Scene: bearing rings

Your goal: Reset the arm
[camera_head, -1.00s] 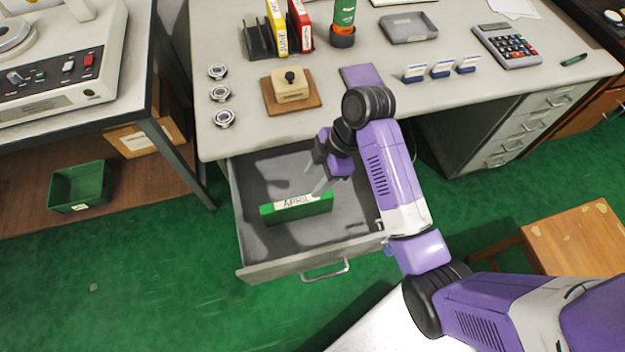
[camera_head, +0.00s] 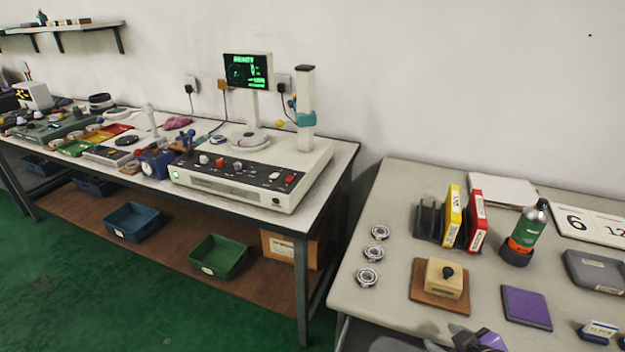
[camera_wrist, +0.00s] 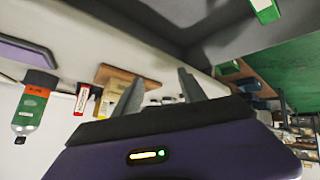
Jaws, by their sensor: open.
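My gripper (camera_wrist: 160,78) shows in the wrist view with its two grey fingers apart and nothing between them. In the head view only a small purple and dark part of my arm (camera_head: 480,340) shows at the bottom edge, in front of the desk (camera_head: 395,300). The fingers themselves cannot be made out there. The wrist view is tilted, with the desk's things beyond the fingers. A green box with a white label (camera_wrist: 265,10) shows at the top right of the wrist view, apart from the fingers.
The desk holds several metal rings (camera_head: 367,277), a stamp block (camera_head: 444,278) on a wooden board, a purple pad (camera_head: 525,306), yellow (camera_head: 452,217) and red (camera_head: 477,221) binders and a bottle (camera_head: 527,228). A bench with a machine (camera_head: 250,180) stands left, a green bin (camera_head: 218,256) beneath.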

